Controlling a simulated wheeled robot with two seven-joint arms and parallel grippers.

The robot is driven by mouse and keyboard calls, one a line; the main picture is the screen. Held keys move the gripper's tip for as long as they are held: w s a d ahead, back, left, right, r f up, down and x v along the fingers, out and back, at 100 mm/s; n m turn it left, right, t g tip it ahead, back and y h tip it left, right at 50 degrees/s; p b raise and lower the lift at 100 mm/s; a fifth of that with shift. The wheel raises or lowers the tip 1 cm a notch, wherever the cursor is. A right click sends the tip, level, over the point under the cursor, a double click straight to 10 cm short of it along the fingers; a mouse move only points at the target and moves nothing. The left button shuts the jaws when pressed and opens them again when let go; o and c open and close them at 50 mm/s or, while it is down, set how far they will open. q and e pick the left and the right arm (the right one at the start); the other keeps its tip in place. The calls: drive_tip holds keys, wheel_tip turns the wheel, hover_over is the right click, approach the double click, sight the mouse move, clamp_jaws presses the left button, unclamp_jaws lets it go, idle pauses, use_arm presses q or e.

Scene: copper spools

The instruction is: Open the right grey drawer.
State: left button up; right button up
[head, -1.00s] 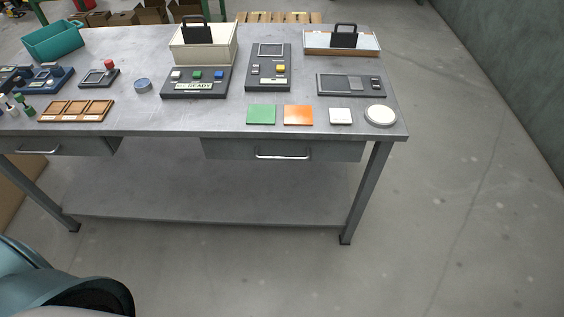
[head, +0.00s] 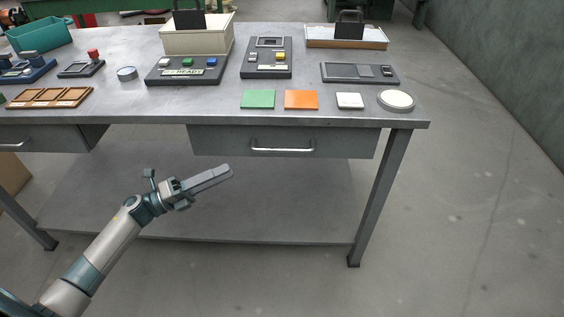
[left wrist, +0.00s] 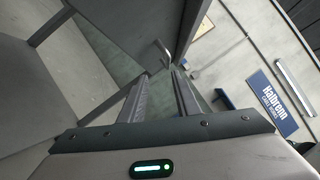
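The right grey drawer (head: 220,141) sits under the right half of the grey workbench, its front close beneath the tabletop and apparently shut. Its silver bar handle (head: 283,149) runs across the middle of the front. My left gripper (head: 222,174) is below and left of this handle, pointing right and slightly up, apart from it. In the left wrist view my left gripper (left wrist: 160,82) shows two separated fingers with nothing between them. A pale handle (left wrist: 163,54) shows just beyond the fingertips there. My right gripper is not in view.
The workbench top (head: 335,106) holds a green tile (head: 258,99), an orange tile (head: 301,99), a white tile (head: 350,100) and a round white disc (head: 396,99) near its front edge. A left drawer (head: 50,139) is beside. The lower shelf (head: 270,215) and a leg (head: 378,200) are below.

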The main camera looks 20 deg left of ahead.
sight(282, 150)
use_arm(q)
drive_tip(key=shift+s+d+r+m+g+h, duration=0.2)
drive_tip(key=shift+r+m+g+h, duration=0.15)
drive_tip(key=shift+m, duration=0.2)
drive_tip(key=shift+s+d+r+m+g+h, duration=0.1)
drive_tip(key=shift+s+r+m+g+h, duration=0.2)
drive_tip(key=shift+m, duration=0.25)
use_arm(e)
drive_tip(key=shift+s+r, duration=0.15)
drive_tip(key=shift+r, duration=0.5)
use_arm(q)
drive_tip(key=shift+w, duration=0.15)
